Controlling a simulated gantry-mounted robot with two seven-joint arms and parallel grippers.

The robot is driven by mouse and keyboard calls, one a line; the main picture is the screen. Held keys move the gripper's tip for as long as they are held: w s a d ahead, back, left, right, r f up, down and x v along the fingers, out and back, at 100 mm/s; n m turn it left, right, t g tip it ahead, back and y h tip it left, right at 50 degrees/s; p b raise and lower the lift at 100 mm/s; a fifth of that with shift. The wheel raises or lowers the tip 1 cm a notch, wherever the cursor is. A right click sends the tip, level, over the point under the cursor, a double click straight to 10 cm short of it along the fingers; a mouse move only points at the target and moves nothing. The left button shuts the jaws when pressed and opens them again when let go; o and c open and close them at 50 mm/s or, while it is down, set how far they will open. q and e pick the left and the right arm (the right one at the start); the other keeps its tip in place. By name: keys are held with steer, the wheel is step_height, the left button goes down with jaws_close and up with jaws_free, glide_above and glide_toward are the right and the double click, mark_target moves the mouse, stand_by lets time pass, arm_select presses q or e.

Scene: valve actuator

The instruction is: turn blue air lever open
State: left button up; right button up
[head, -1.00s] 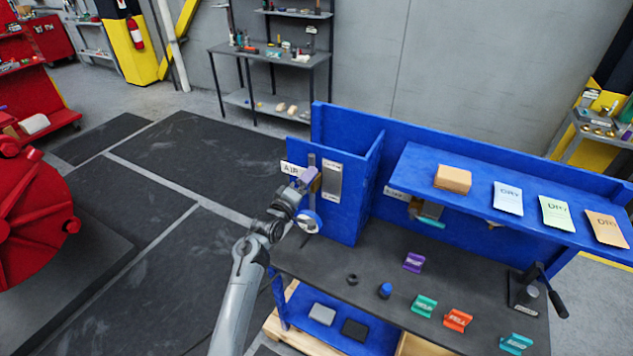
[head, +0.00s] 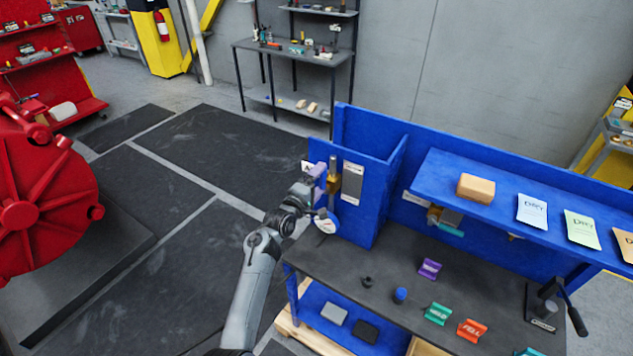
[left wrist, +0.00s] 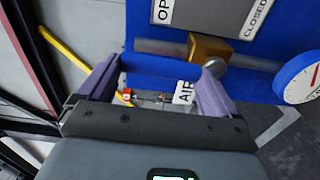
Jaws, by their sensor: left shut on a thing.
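The brass air valve body (head: 334,183) sits on a vertical grey pipe on the blue panel, beside a grey OPEN/CLOSED plate (head: 352,184). My left gripper (head: 318,173), with purple fingers, is just left of the valve. In the left wrist view, the brass body (left wrist: 210,47) and its round grey end are beyond the right finger, and my left gripper (left wrist: 155,76) is shut on the blue air lever. The lever is hard to tell from the blue panel behind it. The white AIR tag (left wrist: 184,93) shows between the fingers. My right gripper is out of view.
A round gauge (left wrist: 300,82) is close right of the fingers; it also shows in the head view (head: 325,225). The dark bench top (head: 385,270) holds coloured tags and a blue knob (head: 400,295). A blue shelf with a box (head: 476,187) is to the right.

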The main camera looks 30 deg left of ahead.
arm_select(q)
steer(key=o, duration=1.2)
steer(key=shift+c, duration=0.2)
steer(key=shift+s, duration=0.1)
steer(key=s+b, duration=0.1)
steer(key=s, duration=0.9)
steer(key=shift+s+d, duration=0.25)
steer(key=shift+s, duration=0.05)
steer(key=shift+f, duration=0.1)
